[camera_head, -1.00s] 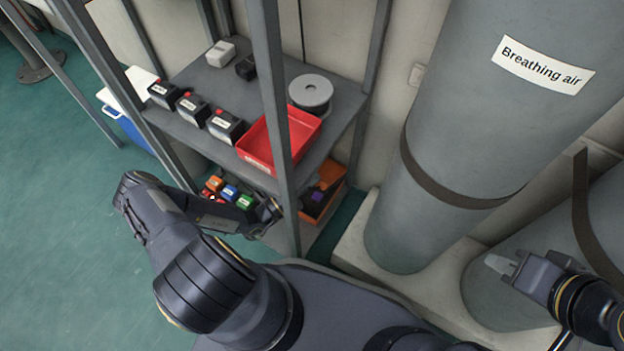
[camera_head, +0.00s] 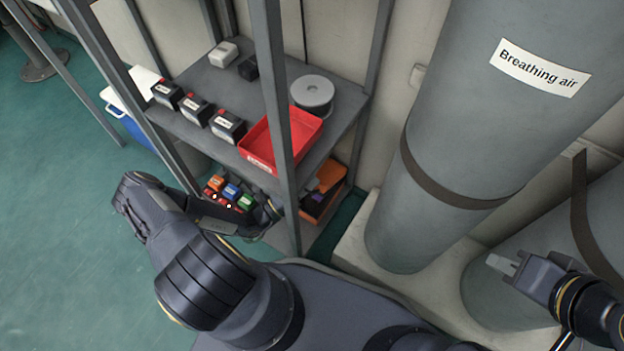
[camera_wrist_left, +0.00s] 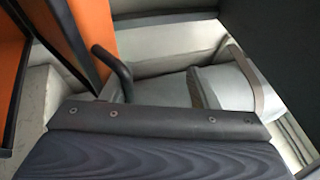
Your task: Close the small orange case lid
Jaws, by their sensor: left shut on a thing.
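The small orange case (camera_head: 330,178) is on the lower shelf at the right end, behind the front post. Its lid stands raised, and dark contents show inside. In the left wrist view, orange panels with dark edges (camera_wrist_left: 92,30) fill the upper left, beside a dark bent bar (camera_wrist_left: 113,68). My left gripper (camera_head: 283,208) reaches in under the upper shelf at the case, partly hidden by the post. It is shut on the lid, though its fingertips are hard to make out. My right gripper (camera_head: 503,264) is at the lower right, far from the case, its jaw gap unclear.
The upper shelf (camera_head: 215,85) holds a red tray (camera_head: 312,128), a reel (camera_head: 311,92) and several small boxes. Coloured blocks (camera_head: 231,191) lie on the lower shelf left of my gripper. The post (camera_head: 270,75) and a large grey cylinder (camera_head: 440,150) limit room.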

